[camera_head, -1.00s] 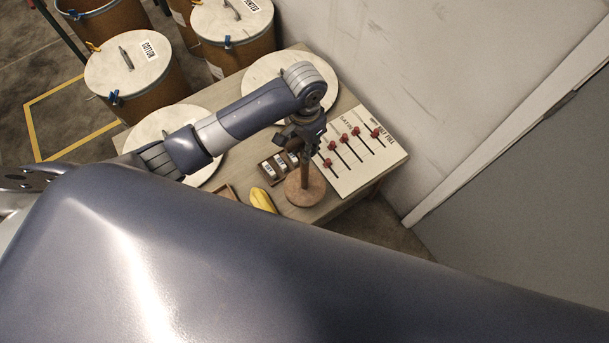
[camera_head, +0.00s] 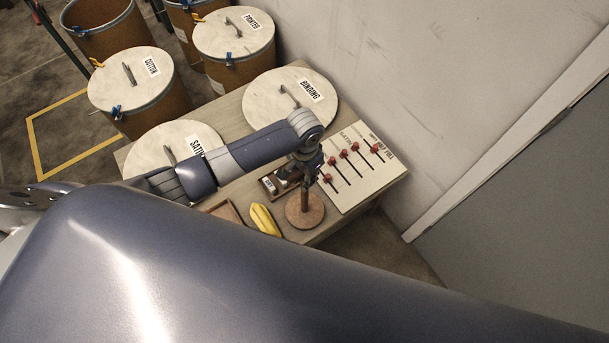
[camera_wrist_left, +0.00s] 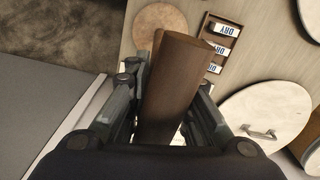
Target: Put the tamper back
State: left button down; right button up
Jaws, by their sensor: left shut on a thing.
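My left gripper (camera_head: 308,160) is shut on the tamper, a brown wooden rod (camera_wrist_left: 172,85) that fills the space between the fingers in the left wrist view. In the head view the tamper hangs down over a round brown disc (camera_head: 304,215) on the table. The disc also shows in the left wrist view (camera_wrist_left: 155,22), partly behind the tamper. I cannot tell whether the tamper touches the disc. My right gripper is not in view.
A yellow banana-like object (camera_head: 265,220) lies left of the disc. A board with red sliders (camera_head: 375,162) lies to the right. A small labelled rack (camera_wrist_left: 218,40) is close by. White lids (camera_head: 290,110) cover the table's back; drums (camera_head: 140,90) stand behind.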

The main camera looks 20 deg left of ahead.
pick_arm(q)
jog(key=c, duration=1.4)
grip_release()
jog(key=shift+c, duration=0.2)
notch_tip(320, 180, up, 12)
jog(key=shift+r+b, duration=0.15)
jog(key=shift+b, duration=0.15)
